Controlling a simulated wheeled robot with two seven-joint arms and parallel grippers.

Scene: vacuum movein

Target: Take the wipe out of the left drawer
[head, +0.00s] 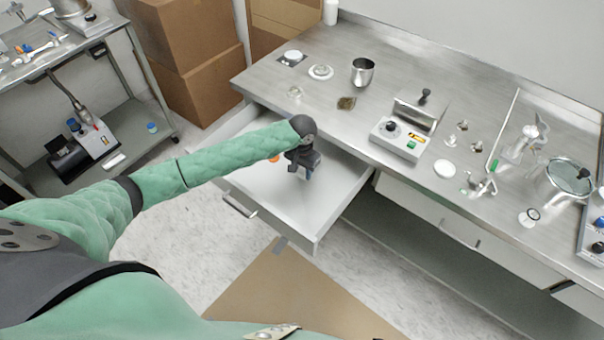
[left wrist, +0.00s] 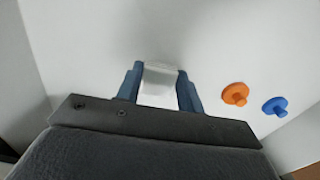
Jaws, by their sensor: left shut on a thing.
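The left drawer (head: 290,215) is pulled open below the bench top. My left gripper (head: 304,172) reaches down into it. In the left wrist view my left gripper (left wrist: 159,88) has its two blue fingers on either side of a small white block-like thing, the wipe (left wrist: 159,82), and is shut on it. In the head view the wipe is hidden behind the gripper. The wipe is over or on the pale drawer floor; I cannot tell whether it touches. My right gripper is not in view.
An orange knobbed piece (left wrist: 235,94) and a blue one (left wrist: 275,106) lie in the drawer right of the gripper. The metal bench top (head: 330,60) above holds a metal cup (head: 362,72), a control box (head: 400,138) and glassware. The drawer walls and bench edge surround my arm.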

